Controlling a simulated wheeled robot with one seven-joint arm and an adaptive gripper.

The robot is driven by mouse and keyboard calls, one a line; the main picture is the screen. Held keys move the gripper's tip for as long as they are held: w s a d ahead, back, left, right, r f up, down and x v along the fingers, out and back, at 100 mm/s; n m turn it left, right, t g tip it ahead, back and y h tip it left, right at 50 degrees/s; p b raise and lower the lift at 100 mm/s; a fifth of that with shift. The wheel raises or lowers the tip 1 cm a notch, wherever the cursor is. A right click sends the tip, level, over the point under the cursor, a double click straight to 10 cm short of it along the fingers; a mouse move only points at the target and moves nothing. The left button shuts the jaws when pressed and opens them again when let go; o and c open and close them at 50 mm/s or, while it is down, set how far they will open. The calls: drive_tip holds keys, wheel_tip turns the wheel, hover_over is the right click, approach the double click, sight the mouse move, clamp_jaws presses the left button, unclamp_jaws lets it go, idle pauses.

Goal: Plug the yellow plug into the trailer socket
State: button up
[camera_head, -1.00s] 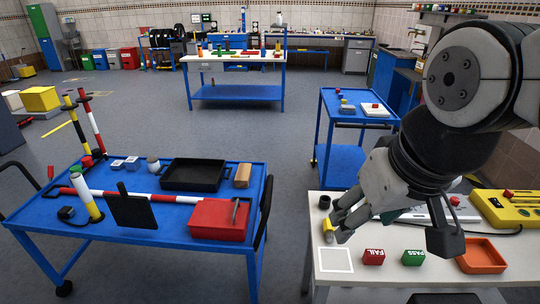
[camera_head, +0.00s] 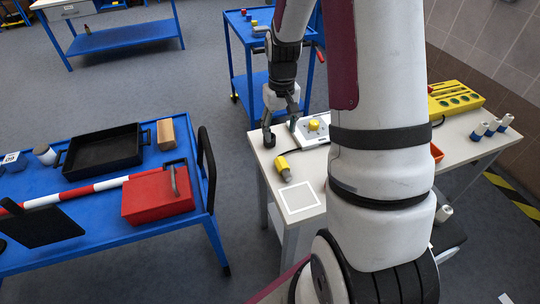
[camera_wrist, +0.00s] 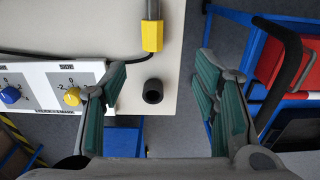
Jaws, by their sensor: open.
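The yellow plug (camera_head: 283,168) lies on the white table near its left edge. In the wrist view the plug (camera_wrist: 152,36) lies beyond my fingertips, with a grey body and a black cable running from it. My gripper (camera_head: 280,131) points down over the table's far left corner, beyond the plug in the head view. Its fingers (camera_wrist: 162,72) are spread and empty. A short black hollow cylinder (camera_wrist: 153,91) stands on the table below, between the fingers in the wrist view. I cannot tell which thing is the trailer socket.
A white panel with knobs (camera_wrist: 52,88) lies beside the left finger. A white-outlined square (camera_head: 299,198) is on the white table (camera_head: 312,163). A yellow case (camera_head: 455,98) stands at the right. A blue cart (camera_head: 110,235) holds a red box (camera_head: 158,193). My arm hides the table's middle.

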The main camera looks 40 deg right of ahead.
hover_over(281, 161)
wheel_tip(281, 161, down, 10)
drive_tip(key=shift+s+a+f, duration=0.15)
drive_tip(key=shift+f, duration=0.1)
drive_tip(key=shift+d+f, duration=0.15)
drive_tip(key=shift+f, duration=1.15)
drive_tip(key=shift+d+f, duration=0.1)
drive_tip(key=shift+f, duration=1.2)
drive_tip(key=shift+c, duration=0.6)
drive_tip(key=c, duration=1.2)
